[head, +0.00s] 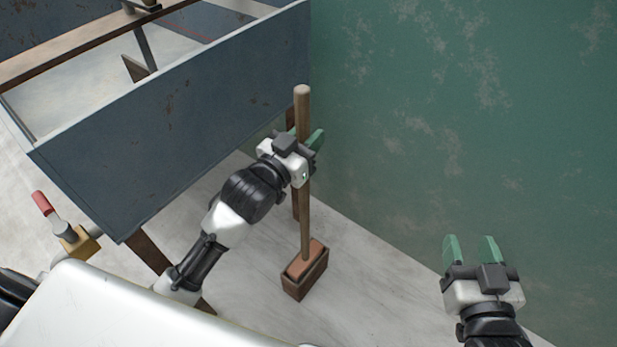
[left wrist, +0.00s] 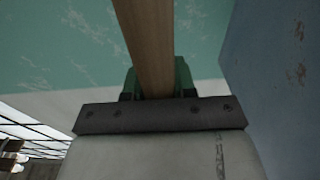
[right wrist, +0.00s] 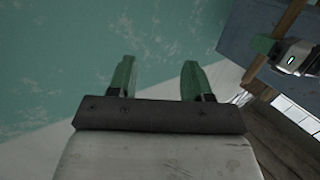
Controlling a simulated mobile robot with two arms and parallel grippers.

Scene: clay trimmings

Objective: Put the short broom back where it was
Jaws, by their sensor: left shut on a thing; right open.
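The short broom (head: 306,222) stands upright near the green wall, with a pale wooden handle and a reddish-brown block head. Its head sits in or on a small brown box-like holder (head: 304,284) on the floor; I cannot tell how deep it sits. My left gripper (head: 309,140) is shut on the upper part of the handle. The handle (left wrist: 148,45) also runs between the green fingers in the left wrist view. My right gripper (head: 470,249) is open and empty in front of the wall at the right. In the right wrist view its fingers (right wrist: 157,82) are apart.
A blue-grey high-sided table or bin (head: 180,118) stands left of the broom, its corner close to the handle. The green wall (head: 450,120) closes off the back and right. A red-handled tool (head: 42,204) is at the lower left. Floor right of the broom is clear.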

